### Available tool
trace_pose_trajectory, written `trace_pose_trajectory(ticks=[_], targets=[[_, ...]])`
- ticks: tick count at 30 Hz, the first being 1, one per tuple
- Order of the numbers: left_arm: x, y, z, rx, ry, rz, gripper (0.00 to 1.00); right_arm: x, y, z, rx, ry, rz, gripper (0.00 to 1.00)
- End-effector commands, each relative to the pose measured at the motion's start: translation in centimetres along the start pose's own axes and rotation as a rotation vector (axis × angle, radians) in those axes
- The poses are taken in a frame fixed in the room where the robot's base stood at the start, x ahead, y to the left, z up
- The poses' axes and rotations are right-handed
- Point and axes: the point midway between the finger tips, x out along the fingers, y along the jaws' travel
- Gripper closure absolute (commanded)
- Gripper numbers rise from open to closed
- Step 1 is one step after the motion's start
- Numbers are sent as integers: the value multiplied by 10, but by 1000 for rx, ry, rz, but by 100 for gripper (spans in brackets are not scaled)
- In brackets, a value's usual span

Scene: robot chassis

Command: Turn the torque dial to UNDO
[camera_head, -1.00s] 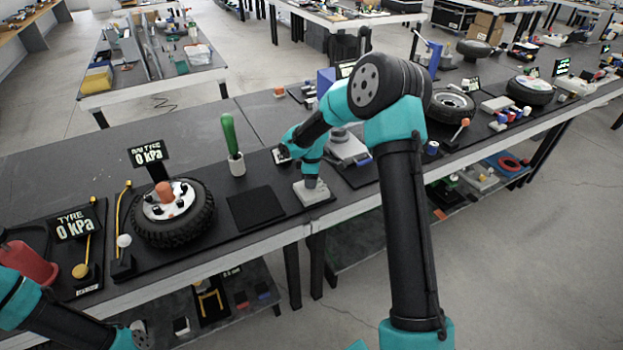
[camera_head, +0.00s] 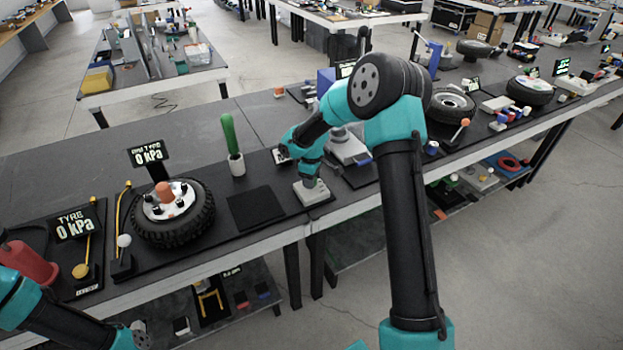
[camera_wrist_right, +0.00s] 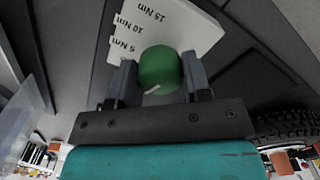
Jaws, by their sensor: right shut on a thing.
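The torque dial is a green round knob (camera_wrist_right: 158,68) with a short white pointer mark. It sits on a pale block (camera_wrist_right: 195,30) with labels 5 Nm, 10 Nm and 15 Nm; no UNDO label is readable. The mark points to the lower left in the right wrist view, away from these labels. My right gripper (camera_wrist_right: 158,82) is shut on the knob, one finger at each side. In the head view, my right gripper (camera_head: 310,180) is low over the pale block (camera_head: 315,196).
A black square pad (camera_head: 256,208) lies left of the block. A green-handled tool (camera_head: 229,138) stands in a white holder behind it. A tyre (camera_head: 172,214) with a 0 kPa display (camera_head: 150,154) stands further left. A grey device (camera_head: 347,146) is close behind to the right.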

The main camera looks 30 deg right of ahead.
Motion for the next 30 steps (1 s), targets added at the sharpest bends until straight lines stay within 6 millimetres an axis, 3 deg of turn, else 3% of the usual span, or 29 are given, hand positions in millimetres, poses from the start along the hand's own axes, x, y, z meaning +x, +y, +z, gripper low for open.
trace_pose_trajectory(ticks=[13, 29, 30], targets=[[0, 0, 0, 0, 0, 0, 100, 0, 0, 0, 275, 0, 0, 79], [0, 0, 0, 0, 0, 0, 100, 0, 0, 0, 317, 0, 1, 79], [0, 0, 0, 0, 0, 0, 100, 0, 0, 0, 317, 0, 1, 53]])
